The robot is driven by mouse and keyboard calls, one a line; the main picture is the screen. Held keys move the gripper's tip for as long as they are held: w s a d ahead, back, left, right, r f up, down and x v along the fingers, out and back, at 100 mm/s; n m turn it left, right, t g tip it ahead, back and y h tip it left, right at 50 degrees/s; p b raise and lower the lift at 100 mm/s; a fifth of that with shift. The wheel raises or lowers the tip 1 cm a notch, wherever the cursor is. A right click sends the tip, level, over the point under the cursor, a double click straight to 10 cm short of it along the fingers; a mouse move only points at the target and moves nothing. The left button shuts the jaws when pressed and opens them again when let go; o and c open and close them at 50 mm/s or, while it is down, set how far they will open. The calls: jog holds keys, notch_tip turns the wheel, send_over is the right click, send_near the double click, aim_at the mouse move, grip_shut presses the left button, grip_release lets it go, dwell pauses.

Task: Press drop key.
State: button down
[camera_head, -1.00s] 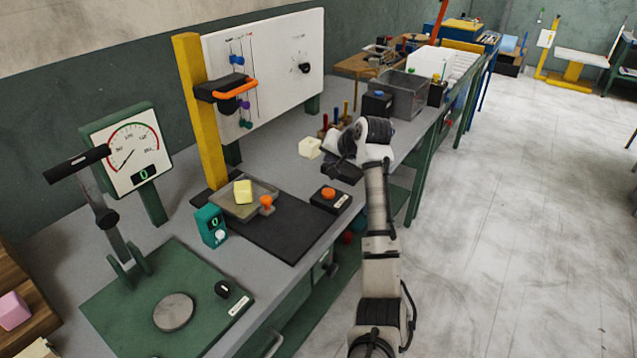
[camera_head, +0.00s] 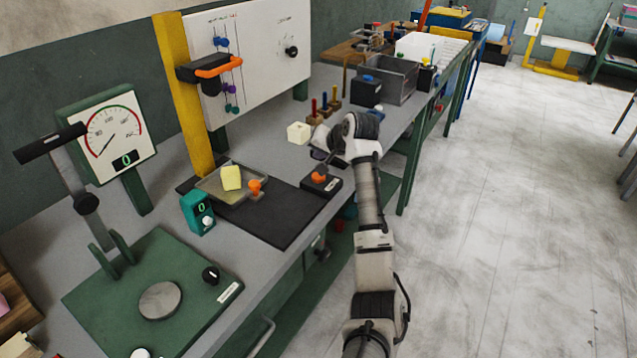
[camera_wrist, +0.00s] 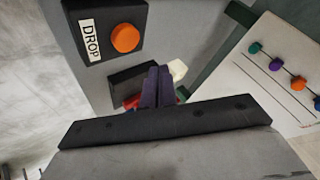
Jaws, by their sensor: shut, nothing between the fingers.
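The drop key is a dark box (camera_head: 330,189) with a round orange button (camera_head: 319,177), standing on the bench at the right end of the black mat. In the wrist view the orange button (camera_wrist: 125,38) and the DROP label (camera_wrist: 90,40) show clearly at upper left. My gripper (camera_head: 322,164) is close to the button in the head view, its tips hard to make out there. In the wrist view my gripper (camera_wrist: 158,72) has its dark fingers together and empty, with the button to the upper left of the tips. I see no contact with the button.
A cream cube (camera_head: 298,132) and a peg block with coloured pegs (camera_head: 324,108) stand behind the key. Grey bins stand farther back.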

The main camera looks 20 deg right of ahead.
aim_at(315, 173)
notch_tip(315, 173, down, 2)
jog(key=shift+f+b, duration=0.1)
jog(key=shift+b, duration=0.35)
jog(key=shift+f, duration=0.95)
dwell(0.9)
jog(key=shift+f, duration=0.4)
jog(key=shift+f, duration=0.55)
dwell(0.7)
jog(key=shift+r+p, duration=0.8)
jog(key=shift+r, duration=0.15)
